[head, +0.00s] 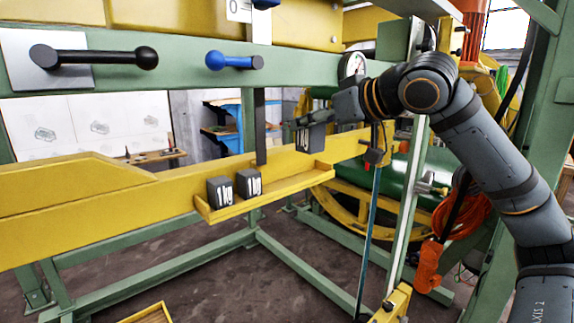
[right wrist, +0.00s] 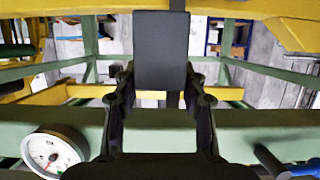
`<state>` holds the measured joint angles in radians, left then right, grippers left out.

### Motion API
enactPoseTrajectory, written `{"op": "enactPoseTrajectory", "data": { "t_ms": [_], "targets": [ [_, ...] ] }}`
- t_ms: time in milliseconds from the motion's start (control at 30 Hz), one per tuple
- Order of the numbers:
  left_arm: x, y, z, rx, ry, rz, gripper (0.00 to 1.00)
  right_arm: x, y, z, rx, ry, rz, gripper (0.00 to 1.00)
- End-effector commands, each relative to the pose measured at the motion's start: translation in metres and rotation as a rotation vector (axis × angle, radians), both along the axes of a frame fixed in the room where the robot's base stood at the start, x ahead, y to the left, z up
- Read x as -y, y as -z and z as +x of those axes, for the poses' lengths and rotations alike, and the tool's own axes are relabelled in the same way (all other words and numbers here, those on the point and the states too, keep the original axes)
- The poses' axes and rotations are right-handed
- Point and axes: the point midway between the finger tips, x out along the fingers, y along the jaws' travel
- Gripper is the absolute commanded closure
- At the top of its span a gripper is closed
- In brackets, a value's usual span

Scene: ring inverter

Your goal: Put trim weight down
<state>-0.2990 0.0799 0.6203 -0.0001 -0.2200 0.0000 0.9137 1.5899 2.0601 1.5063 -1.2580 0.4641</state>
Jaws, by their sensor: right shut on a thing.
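My right gripper (head: 312,121) comes in from the right and is shut on a dark grey block-shaped trim weight (head: 311,140), with white lettering partly showing. The held weight is in the air, above and beyond the right part of the yellow tray (head: 290,189) in the picture. In the right wrist view the weight (right wrist: 160,52) sits between the fingertips (right wrist: 160,88). Two similar dark weights marked 1 kg stand side by side on the tray, one at the left (head: 219,192) and one beside it (head: 248,183). My left gripper is not in view.
The tray's right part is bare. A dark upright bar (head: 260,125) stands behind the tray. A green beam (head: 190,68) carries a black-knobbed lever (head: 95,56), a blue lever (head: 233,61) and a round gauge (head: 353,65). A blue-green vertical strip (head: 370,230) hangs right of the tray.

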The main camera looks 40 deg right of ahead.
Motion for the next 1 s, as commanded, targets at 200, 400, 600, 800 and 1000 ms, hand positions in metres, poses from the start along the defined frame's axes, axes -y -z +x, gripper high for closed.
{"op": "enactPoseTrajectory", "data": {
  "t_ms": [200, 400, 600, 800, 1000],
  "targets": [
    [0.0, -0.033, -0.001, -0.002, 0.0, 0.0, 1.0, -0.002, 0.013, 0.049, -0.004, -0.004, 0.004, 1.0],
    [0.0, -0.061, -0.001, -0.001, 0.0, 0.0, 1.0, -0.004, 0.045, 0.093, -0.002, -0.005, 0.005, 1.0],
    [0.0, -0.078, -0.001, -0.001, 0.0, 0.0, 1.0, -0.005, 0.076, 0.119, 0.002, -0.004, 0.005, 1.0],
    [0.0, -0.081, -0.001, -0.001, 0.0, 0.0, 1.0, -0.005, 0.088, 0.127, 0.006, -0.002, 0.0, 1.0],
    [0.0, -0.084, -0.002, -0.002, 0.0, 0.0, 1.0, -0.004, 0.104, 0.131, -0.001, -0.001, -0.005, 1.0]
  ]
}}
